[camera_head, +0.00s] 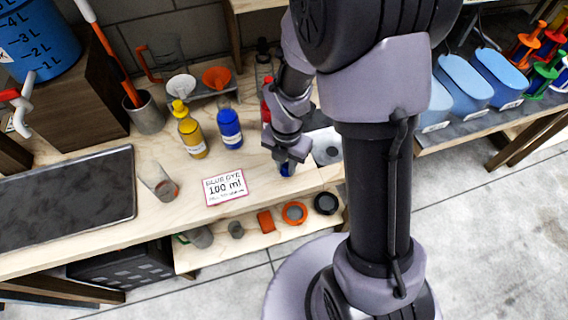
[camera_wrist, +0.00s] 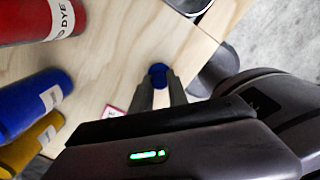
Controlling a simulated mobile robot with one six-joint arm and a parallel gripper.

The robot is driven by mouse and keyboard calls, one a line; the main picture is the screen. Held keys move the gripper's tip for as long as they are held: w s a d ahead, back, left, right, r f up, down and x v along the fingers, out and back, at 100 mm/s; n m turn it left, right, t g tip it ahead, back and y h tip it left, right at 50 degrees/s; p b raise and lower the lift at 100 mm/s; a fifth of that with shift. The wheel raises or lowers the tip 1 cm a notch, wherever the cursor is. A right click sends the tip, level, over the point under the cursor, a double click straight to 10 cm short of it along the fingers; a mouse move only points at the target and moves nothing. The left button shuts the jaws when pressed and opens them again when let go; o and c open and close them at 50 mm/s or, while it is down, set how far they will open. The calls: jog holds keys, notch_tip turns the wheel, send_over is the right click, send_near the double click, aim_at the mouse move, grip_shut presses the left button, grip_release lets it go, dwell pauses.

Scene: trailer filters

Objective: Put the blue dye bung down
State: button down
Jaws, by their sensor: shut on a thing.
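My gripper (camera_head: 285,166) is low over the wooden bench, right of the sign card. It is shut on the blue dye bung (camera_wrist: 158,69), which shows between the fingertips in the wrist view; my gripper (camera_wrist: 158,88) points at the bench top there. In the head view only a bit of the blue bung (camera_head: 287,170) shows under the fingers. I cannot tell whether the bung touches the bench. The blue dye bottle (camera_head: 230,128) stands upright to the left of my gripper, with the yellow bottle (camera_head: 190,135) beside it.
A card reading "BLUE DYE 100 ml" (camera_head: 225,188) lies left of my gripper. A red bottle (camera_wrist: 35,20) stands behind it, and a clear beaker (camera_head: 158,182) is further left. A lower shelf (camera_head: 255,236) holds small parts. The bench's right edge is close.

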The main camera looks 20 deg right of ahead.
jog(key=c, duration=1.3)
grip_release()
jog(key=shift+f, duration=0.1)
